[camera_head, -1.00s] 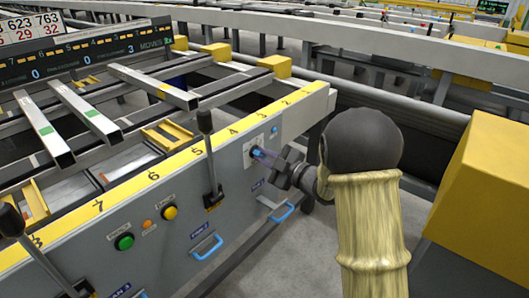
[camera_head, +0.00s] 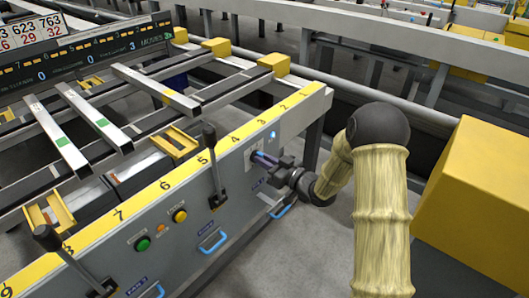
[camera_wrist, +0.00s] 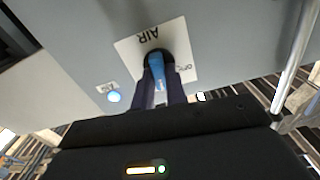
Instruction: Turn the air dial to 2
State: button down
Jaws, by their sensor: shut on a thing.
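The air dial (camera_wrist: 156,66) is a dark round knob with a blue grip on a white plate (camera_wrist: 130,50) marked AIR, seen upside down in the wrist view. My gripper (camera_wrist: 160,85) is shut on the dial's blue grip, one dark finger on each side. In the head view my gripper (camera_head: 268,164) reaches the side panel from the right, and the dial is mostly hidden behind it. The dial's number marks are too small or covered to read.
A blue light (camera_wrist: 114,97) sits beside the plate. Along the grey panel are a black lever (camera_head: 213,165), a green button (camera_head: 142,243), a yellow button (camera_head: 180,216) and blue handles (camera_head: 213,241). A yellow box (camera_head: 475,200) stands at the right.

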jog(key=shift+m+p, duration=1)
jog(key=shift+m, duration=0.2)
jog(key=shift+f, duration=0.15)
jog(key=c, duration=1.4)
grip_release()
jog(key=shift+c, duration=0.2)
jog(key=shift+d, duration=0.1)
jog(key=p+v, duration=0.2)
jog(key=v, duration=1.5)
jog(key=shift+s+d, duration=0.1)
jog(key=shift+s, duration=0.05)
